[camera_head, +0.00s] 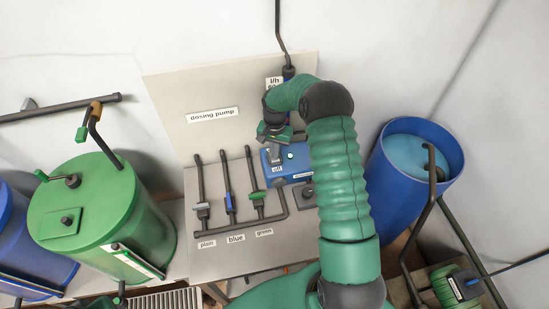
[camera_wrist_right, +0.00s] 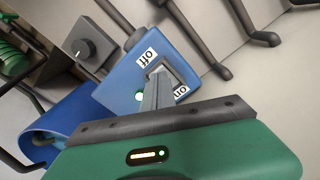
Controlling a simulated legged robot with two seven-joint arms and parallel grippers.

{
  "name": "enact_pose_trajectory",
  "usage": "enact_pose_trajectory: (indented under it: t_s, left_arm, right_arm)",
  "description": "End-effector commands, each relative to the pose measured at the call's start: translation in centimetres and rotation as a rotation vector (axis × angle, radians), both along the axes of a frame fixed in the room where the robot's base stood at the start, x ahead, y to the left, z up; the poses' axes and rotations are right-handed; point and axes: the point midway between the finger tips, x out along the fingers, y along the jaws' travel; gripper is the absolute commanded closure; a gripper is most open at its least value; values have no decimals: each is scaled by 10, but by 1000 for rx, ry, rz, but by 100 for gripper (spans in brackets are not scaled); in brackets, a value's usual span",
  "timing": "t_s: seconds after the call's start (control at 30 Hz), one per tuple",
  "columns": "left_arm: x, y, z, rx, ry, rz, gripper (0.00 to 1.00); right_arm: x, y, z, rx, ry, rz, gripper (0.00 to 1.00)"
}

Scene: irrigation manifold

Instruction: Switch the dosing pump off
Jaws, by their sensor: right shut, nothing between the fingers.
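The dosing pump is a blue box (camera_head: 296,172) on the grey panel, below the "dosing pump" label (camera_head: 212,115). In the right wrist view its blue face (camera_wrist_right: 124,82) carries a rocker switch (camera_wrist_right: 172,70) between an "off" label (camera_wrist_right: 147,57) and an "on" label (camera_wrist_right: 181,91). My left gripper is not in view.
Three valves with grey, blue (camera_head: 229,203) and green (camera_head: 257,195) handles stand left of the pump. A dark knob (camera_wrist_right: 84,50) is beside the pump. A green tank (camera_head: 125,215) stands left, a blue barrel (camera_head: 395,210) right.

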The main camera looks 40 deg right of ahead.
Motion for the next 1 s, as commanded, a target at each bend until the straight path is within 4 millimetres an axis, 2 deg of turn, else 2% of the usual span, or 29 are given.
enact_pose_trajectory:
  t_s: [0.77,1.0]
  left_arm:
    - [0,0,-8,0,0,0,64]
    - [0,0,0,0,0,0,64]
  right_arm:
    - [0,0,-13,0,0,0,100]
    - [0,-1,-2,0,-1,-1,100]
